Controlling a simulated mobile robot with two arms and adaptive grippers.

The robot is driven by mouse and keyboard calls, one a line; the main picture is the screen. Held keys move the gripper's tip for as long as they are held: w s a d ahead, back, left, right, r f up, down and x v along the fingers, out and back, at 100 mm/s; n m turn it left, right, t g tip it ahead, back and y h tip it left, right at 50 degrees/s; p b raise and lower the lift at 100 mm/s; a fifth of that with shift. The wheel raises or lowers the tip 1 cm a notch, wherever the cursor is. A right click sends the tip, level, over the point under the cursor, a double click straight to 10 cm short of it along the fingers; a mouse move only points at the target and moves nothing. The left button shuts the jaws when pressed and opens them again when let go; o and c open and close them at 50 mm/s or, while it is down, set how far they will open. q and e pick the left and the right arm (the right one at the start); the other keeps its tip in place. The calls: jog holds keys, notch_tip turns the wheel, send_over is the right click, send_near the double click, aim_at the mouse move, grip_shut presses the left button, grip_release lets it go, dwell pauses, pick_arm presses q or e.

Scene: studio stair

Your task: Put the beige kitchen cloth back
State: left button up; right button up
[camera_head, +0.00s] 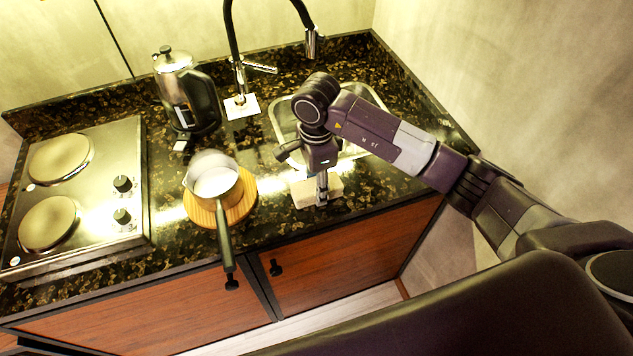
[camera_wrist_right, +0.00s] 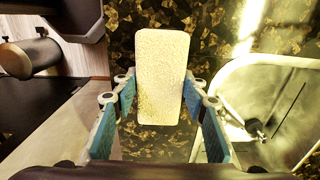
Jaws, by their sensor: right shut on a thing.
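The beige kitchen cloth (camera_head: 303,194) is a pale, folded block at the front of the dark stone counter, just in front of the sink. My right gripper (camera_head: 322,193) points down over it and is shut on it. In the right wrist view the cloth (camera_wrist_right: 160,75) sits between the blue finger pads of the right gripper (camera_wrist_right: 158,102). In the head view the fingers hide part of the cloth. I cannot tell whether it touches the counter. My left gripper is not in view.
A pot (camera_head: 216,178) on a round wooden board (camera_head: 246,209) stands left of the cloth, its handle over the counter edge. The sink (camera_head: 283,117) lies behind the gripper.

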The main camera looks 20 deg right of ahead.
jog(key=shift+f, duration=0.1)
jog(key=shift+f, duration=0.15)
jog(key=o, duration=1.2)
jog(key=shift+r, duration=0.2)
jog(key=shift+w+r+b, duration=0.1)
jog(key=shift+r+b, duration=0.2)
jog(key=shift+r, duration=0.05)
jog(key=shift+r+b, duration=1.65)
jog(key=shift+r, duration=4)
